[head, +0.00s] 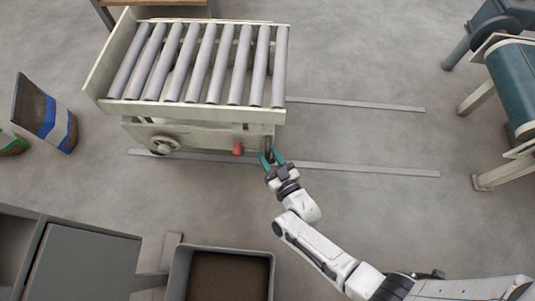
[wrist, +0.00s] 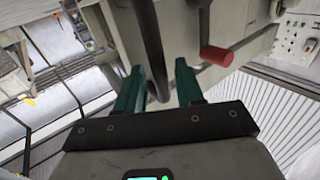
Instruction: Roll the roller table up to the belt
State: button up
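The roller table (head: 190,108), a cream frame topped with several grey rollers, stands at the upper left in the head view. The belt (head: 518,80), dark green on cream legs, stands at the right edge, with a wide floor gap between them. My gripper (head: 270,154) is at the roller table's near right corner. In the wrist view its two teal fingers (wrist: 160,66) are apart, with a dark upright bar (wrist: 146,35) of the table between them. Gaps show beside the bar, so the gripper looks open around it. A red knob (wrist: 217,55) is right of the fingers.
Two floor rails (head: 350,169) (head: 360,104) run from the table toward the belt; the floor between looks clear. A handwheel (head: 163,145) is on the table's side. Bags (head: 46,112) stand at the left, a grey cabinet (head: 80,265) and bin (head: 222,250) at the bottom.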

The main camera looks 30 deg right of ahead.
jog(key=shift+w, duration=0.6)
grip_shut()
